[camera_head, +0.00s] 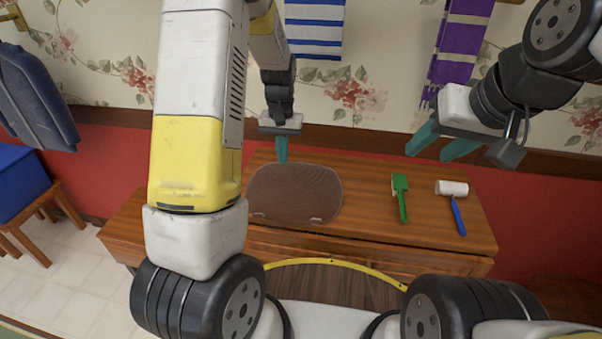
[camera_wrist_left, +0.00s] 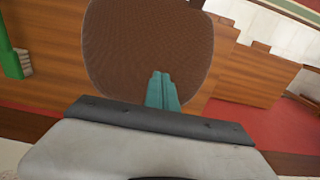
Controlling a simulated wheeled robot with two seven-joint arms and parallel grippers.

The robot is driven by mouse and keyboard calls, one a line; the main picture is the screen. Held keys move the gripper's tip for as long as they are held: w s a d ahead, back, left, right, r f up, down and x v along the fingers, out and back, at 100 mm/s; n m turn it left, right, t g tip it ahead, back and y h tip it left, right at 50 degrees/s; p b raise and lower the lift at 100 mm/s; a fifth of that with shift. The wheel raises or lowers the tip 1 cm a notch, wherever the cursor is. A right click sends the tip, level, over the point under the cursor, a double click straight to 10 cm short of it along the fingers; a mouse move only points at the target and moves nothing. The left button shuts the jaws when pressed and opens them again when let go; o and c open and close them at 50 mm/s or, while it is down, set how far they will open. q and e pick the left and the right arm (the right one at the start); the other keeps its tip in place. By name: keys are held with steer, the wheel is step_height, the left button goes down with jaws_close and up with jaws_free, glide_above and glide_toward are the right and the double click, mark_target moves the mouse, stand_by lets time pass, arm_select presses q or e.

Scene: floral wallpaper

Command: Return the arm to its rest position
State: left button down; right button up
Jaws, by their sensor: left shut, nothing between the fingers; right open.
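My left arm comes down from the upper left in the head view. Its left gripper (camera_head: 281,150) is shut and empty, with teal fingers pointing down above the back edge of a brown mat (camera_head: 294,194) on the wooden table. In the left wrist view the shut fingers (camera_wrist_left: 162,90) show in front of the mat (camera_wrist_left: 150,45). I cannot tell how far above it they are. My right gripper (camera_head: 441,146) is at the upper right of the head view, above the table's right part. Its teal fingers are apart and empty.

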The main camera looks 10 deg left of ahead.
arm_select(q)
steer(key=s+d+r+t+h, duration=0.1)
steer(key=s+r+t, duration=0.1)
steer(key=s+r, duration=0.45)
steer(key=s+r+t+h, duration=0.1)
steer(key=s+r, duration=0.3)
steer(key=r, duration=0.6)
steer(key=s+d+r+t, duration=0.1)
steer(key=s+r+t, duration=0.2)
steer(key=s, duration=1)
step_height(320, 180, up, 2)
steer(key=shift+s+r, duration=0.2)
steer(key=shift+s, duration=0.2)
